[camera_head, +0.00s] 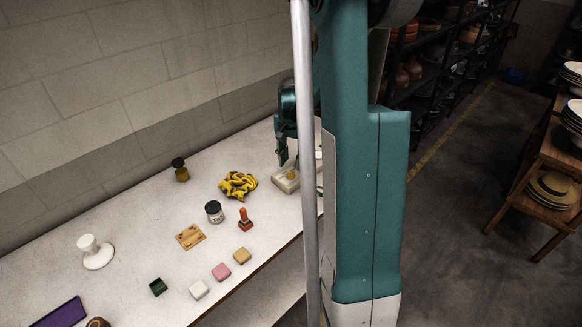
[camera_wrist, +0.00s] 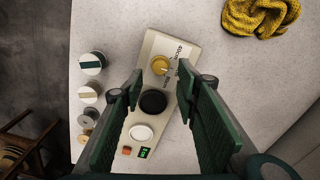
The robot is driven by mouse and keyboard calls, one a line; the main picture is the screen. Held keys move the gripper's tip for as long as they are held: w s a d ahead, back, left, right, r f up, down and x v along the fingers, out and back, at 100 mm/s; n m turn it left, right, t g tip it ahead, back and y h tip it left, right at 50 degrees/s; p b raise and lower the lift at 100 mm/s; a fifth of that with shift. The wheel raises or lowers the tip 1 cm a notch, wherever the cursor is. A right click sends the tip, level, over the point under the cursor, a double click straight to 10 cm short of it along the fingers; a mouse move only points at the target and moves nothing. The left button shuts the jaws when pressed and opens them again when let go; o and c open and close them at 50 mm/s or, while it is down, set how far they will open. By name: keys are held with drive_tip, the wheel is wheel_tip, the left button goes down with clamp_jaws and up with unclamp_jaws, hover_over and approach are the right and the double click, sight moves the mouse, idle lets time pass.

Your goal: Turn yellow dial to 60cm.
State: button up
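The yellow dial (camera_wrist: 160,65) sits at the upper end of a pale control box (camera_wrist: 153,44) in the wrist view. A light mark on the dial seems to point to the right and slightly down. Small dark labels are printed on its right side, too small to read surely. Below it on the box are a black knob (camera_wrist: 153,102) and a white knob (camera_wrist: 141,132). My gripper (camera_wrist: 160,79) is open, its green fingers on either side of the box, apart from the dial. In the head view the box (camera_head: 286,182) is partly hidden by my arm.
A crumpled yellow cloth (camera_head: 238,184) lies left of the box. Several round spools (camera_wrist: 91,64) stand beside the box in the wrist view. A wall (camera_head: 150,70) runs behind the table.

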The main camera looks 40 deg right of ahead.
sight(290, 174)
wheel_tip(290, 174, up, 6)
idle(0.5)
drive_tip(key=shift+r, duration=0.1)
drive_tip(key=shift+a, duration=0.1)
idle(0.3)
drive_tip(key=s+a+r+n+t, duration=0.15)
drive_tip(key=a+r, duration=0.25)
drive_tip(key=a, duration=0.4)
drive_tip(key=s+a+r+n+t+h, duration=0.1)
drive_tip(key=s+a+r+n, duration=0.2)
drive_tip(key=a, duration=0.5)
drive_tip(key=a+r+n+t, duration=0.1)
drive_tip(key=a+r+n, duration=0.2)
drive_tip(key=a+r, duration=0.35)
drive_tip(key=s+a+n+t, duration=0.2)
drive_tip(key=s+a, duration=0.4)
drive_tip(key=a, duration=0.4)
drive_tip(key=s+a+f+n+t+y, duration=0.1)
drive_tip(key=s+a+n, duration=0.4)
drive_tip(key=a, duration=0.5)
drive_tip(key=shift+s+t, duration=0.35)
drive_tip(key=shift+s, duration=0.9)
